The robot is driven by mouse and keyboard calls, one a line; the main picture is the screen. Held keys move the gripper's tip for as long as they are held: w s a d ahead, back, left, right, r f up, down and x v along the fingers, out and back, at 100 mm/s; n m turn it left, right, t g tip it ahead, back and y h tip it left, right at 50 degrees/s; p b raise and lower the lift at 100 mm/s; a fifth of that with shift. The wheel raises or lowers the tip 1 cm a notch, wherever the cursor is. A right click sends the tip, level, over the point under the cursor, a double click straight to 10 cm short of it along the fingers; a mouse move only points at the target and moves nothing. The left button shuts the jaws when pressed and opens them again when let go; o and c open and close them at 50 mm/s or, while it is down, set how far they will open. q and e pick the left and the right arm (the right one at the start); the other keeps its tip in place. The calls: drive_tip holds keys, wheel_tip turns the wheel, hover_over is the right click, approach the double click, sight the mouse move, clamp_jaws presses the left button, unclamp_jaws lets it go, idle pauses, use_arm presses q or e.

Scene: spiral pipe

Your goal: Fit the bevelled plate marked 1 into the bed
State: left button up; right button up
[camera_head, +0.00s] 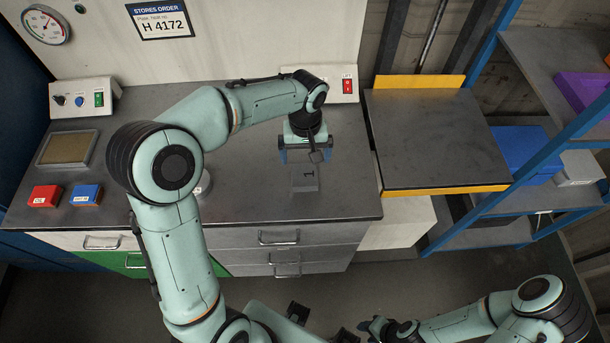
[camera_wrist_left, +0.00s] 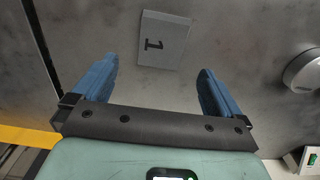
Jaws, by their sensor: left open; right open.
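The grey plate marked 1 (camera_head: 306,184) lies on the dark worktop (camera_head: 255,200) near its front right. It also shows in the left wrist view (camera_wrist_left: 172,52), just beyond the fingertips and between their lines. My left gripper (camera_head: 306,158) is open and empty, with blue fingers apart, behind and above the plate in the head view. It shows in the left wrist view (camera_wrist_left: 160,68). My right gripper (camera_head: 371,329) is at the bottom of the head view, away from the worktop, with nothing visible in it. I cannot clearly pick out the bed; my left arm hides part of the worktop.
A framed brown tray (camera_head: 68,149), a red box (camera_head: 45,196) and a blue box (camera_head: 86,195) sit at the left. A round grey object (camera_wrist_left: 305,70) stands beside the plate. A yellow-edged platform (camera_head: 430,140) and blue shelving are at right. The worktop's front right is mostly clear.

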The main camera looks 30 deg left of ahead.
sight(305, 174)
use_arm(q)
wheel_tip(305, 174, down, 8)
drive_tip(key=shift+s+a+r, duration=0.1)
use_arm(e)
drive_tip(key=shift+s+f, duration=0.1)
drive_tip(key=shift+f, duration=0.05)
use_arm(q)
drive_tip(key=shift+c, duration=0.3)
drive_tip(key=shift+r, duration=0.1)
clamp_jaws()
drive_tip(key=shift+r, duration=0.15)
wheel_tip(305, 174, up, 20)
drive_tip(key=p, duration=0.2)
use_arm(e)
drive_tip(key=shift+w+r, duration=0.55)
drive_tip(key=shift+r, duration=0.2)
drive_tip(key=shift+w+r, duration=0.5)
drive_tip(key=shift+r, duration=0.25)
